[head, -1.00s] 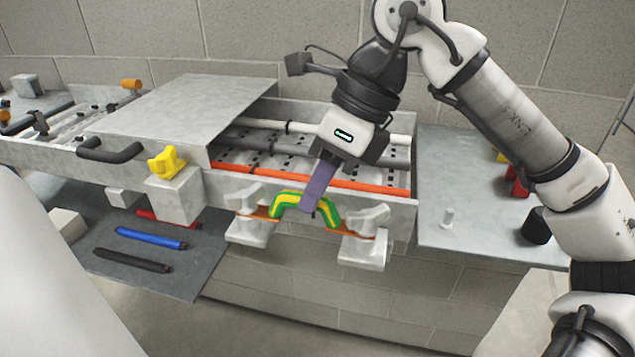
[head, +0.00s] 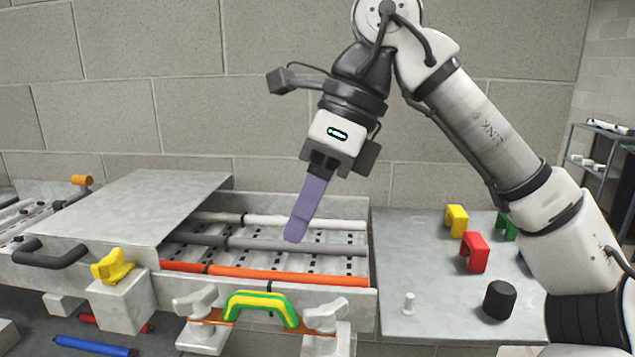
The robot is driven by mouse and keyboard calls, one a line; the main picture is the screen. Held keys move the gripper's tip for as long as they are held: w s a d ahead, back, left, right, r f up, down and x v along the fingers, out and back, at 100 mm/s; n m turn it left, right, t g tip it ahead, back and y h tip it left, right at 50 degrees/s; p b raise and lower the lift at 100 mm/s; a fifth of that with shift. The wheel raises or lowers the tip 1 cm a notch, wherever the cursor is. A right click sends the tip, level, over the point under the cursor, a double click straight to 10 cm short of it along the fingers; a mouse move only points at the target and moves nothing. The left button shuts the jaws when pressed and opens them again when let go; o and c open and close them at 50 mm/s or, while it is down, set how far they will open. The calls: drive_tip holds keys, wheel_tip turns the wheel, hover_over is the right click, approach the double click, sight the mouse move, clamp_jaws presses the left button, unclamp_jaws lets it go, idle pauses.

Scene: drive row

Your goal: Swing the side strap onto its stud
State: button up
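A green and yellow striped arched handle (head: 260,306) stands on the front face of the open drawer-like tray. A thin copper-orange strap (head: 211,320) runs at its foot, between two pale wing knobs, left (head: 197,303) and right (head: 325,314). Both knobs sit on grey blocks. Which part is the stud I cannot tell; the strap's ends are partly hidden by the knobs. My gripper (head: 296,232), with long purple fingers, hangs above the tray, clear of the handle and pointing down. Its fingers overlap from this side, so the gap between them does not show.
The tray (head: 345,300) holds white, grey and orange tubes, partly under a grey lid (head: 130,205). A yellow wing knob (head: 113,266) stands left. On the right table are a small pale peg (head: 409,303), a black cylinder (head: 499,300) and yellow (head: 457,221) and red (head: 474,252) arches.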

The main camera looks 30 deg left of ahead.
drive_tip(key=shift+v, duration=2)
